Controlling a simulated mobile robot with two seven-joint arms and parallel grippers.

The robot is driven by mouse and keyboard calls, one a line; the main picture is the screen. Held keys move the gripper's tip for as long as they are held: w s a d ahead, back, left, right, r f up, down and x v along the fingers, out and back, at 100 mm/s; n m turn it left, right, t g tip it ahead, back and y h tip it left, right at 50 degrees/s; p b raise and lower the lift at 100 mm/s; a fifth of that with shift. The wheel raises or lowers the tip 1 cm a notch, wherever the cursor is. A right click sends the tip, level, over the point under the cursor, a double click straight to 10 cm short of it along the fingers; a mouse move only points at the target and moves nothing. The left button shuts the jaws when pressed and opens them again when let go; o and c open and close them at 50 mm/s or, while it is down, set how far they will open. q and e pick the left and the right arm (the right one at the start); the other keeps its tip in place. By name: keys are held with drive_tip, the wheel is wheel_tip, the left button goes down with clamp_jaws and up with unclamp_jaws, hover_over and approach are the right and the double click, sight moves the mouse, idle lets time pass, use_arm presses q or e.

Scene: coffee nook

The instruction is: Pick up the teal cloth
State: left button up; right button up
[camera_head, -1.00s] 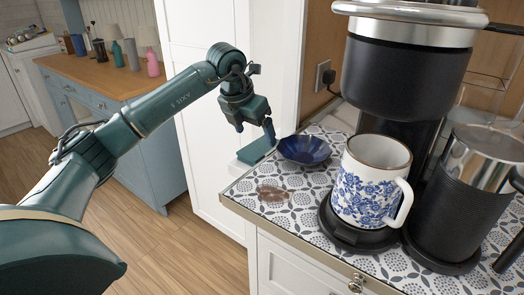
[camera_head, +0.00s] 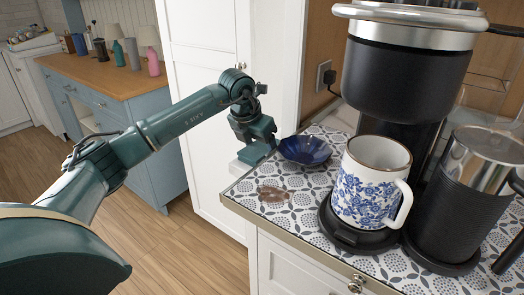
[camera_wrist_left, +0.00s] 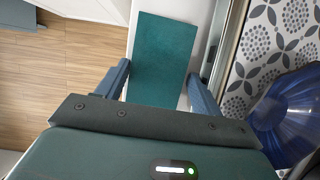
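The teal cloth (camera_head: 249,155) is a small flat rectangle at the far left corner of the counter, left of the blue bowl. My left gripper (camera_head: 254,143) is right above it and hides part of it. In the left wrist view the cloth (camera_wrist_left: 163,52) lies between the two fingers and reaches out past their tips. The left gripper (camera_wrist_left: 158,82) is open, with a finger on each side of the cloth; I cannot tell whether they touch it. My right gripper is not in view.
The dark blue bowl (camera_head: 304,151) stands close beside the cloth. A brown stain (camera_head: 273,194) marks the patterned counter (camera_head: 309,212). A blue-flowered mug (camera_head: 367,187) stands under the coffee machine (camera_head: 403,75), with a black metal-topped canister (camera_head: 467,200) to its right.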

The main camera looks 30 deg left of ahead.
sight(260, 149)
use_arm(q)
drive_tip(key=c, duration=0.6)
drive_tip(key=shift+r, duration=0.1)
drive_tip(key=shift+c, duration=0.2)
wheel_tip(260, 149, up, 10)
drive_tip(key=o, duration=0.4)
drive_tip(key=shift+c, duration=1.6)
